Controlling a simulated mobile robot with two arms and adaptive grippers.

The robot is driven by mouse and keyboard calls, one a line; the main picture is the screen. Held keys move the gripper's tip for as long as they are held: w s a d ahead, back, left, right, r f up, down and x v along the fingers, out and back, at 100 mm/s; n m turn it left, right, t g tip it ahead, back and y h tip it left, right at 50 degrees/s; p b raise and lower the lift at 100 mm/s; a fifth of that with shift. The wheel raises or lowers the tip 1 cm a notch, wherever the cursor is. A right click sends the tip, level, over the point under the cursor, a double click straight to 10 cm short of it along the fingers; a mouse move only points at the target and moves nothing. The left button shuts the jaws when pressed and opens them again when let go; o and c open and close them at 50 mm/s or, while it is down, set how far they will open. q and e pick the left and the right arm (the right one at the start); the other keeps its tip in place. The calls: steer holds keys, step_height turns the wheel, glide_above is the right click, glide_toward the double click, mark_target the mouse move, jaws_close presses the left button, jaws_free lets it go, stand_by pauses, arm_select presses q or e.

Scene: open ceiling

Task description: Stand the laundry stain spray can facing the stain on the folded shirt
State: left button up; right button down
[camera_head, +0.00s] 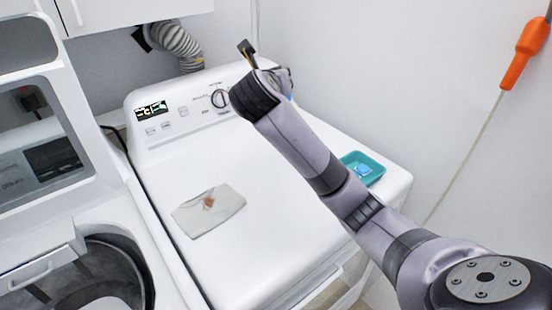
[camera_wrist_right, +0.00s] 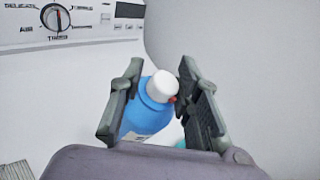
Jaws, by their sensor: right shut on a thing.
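The folded shirt (camera_head: 226,213) lies flat on the white machine top, with a brown stain (camera_head: 209,202) near its middle. The laundry stain spray can (camera_wrist_right: 147,118) is blue with a white cap and a small red spot beside the cap. It is between the two fingers of my right gripper (camera_wrist_right: 160,78), which is shut on it. In the head view my right gripper (camera_head: 266,75) is at the back right of the machine top, beyond the shirt, and my own wrist hides most of it and the can. My left gripper is not in view.
A teal tray (camera_head: 377,172) with a light blue item (camera_head: 363,169) is at the machine's right side, beside my right arm. The control panel with a dial (camera_head: 221,98) rises at the back. An open washer (camera_head: 95,275) stands at left. The machine top around the shirt is clear.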

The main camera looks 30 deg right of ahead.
step_height(320, 180, down, 18)
steer(key=shift+d, duration=0.25)
stand_by(0.3)
steer(key=c, duration=1.6)
jaws_free()
steer(key=shift+f, duration=0.1)
steer(key=shift+c, duration=0.2)
steer(key=o, duration=0.5)
steer(key=shift+c, duration=0.2)
